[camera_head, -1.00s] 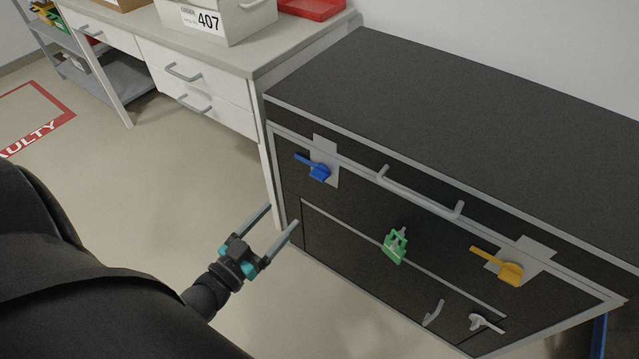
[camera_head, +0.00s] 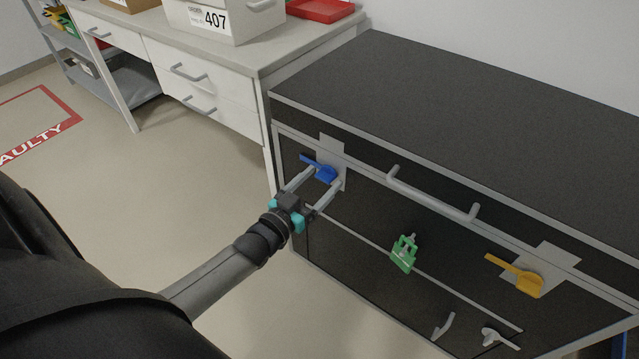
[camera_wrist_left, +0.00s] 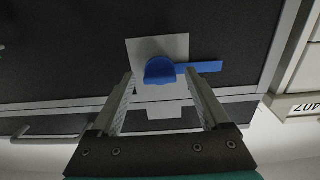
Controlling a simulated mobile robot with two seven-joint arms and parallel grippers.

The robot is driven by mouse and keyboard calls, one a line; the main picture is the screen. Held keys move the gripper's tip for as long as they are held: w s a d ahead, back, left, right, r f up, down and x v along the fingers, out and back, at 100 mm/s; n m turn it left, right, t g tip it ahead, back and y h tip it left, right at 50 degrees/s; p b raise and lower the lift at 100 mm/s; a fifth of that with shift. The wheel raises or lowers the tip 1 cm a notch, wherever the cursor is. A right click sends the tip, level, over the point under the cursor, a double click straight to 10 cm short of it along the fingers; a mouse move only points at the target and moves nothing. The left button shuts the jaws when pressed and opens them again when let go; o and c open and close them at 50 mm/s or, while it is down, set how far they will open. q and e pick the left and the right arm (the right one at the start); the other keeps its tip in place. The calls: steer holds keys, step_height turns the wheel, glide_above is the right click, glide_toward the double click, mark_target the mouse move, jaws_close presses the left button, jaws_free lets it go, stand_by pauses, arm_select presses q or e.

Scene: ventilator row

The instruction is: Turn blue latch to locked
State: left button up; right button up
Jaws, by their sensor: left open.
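The blue latch (camera_head: 325,172) sits on a light grey plate (camera_head: 333,147) at the upper left of the dark cabinet's front. Its handle points to the left in the head view. My left gripper (camera_head: 322,178) is open, its fingertips close to the latch on either side of its hub. In the left wrist view the blue latch (camera_wrist_left: 160,70) shows between the two fingers, and its handle (camera_wrist_left: 205,67) extends right past one fingertip. I cannot tell whether a finger touches it. My right gripper is not in view.
The cabinet (camera_head: 480,110) also carries a grey bar handle (camera_head: 430,195), a green padlock-like piece (camera_head: 404,254) and a yellow latch (camera_head: 528,284). A white drawer desk (camera_head: 215,95) stands at the left. The floor between is clear.

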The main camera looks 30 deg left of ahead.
arm_select(q)
steer(key=shift+w, duration=0.1)
steer(key=shift+c, duration=0.2)
jaws_close()
stand_by(0.5)
stand_by(0.7)
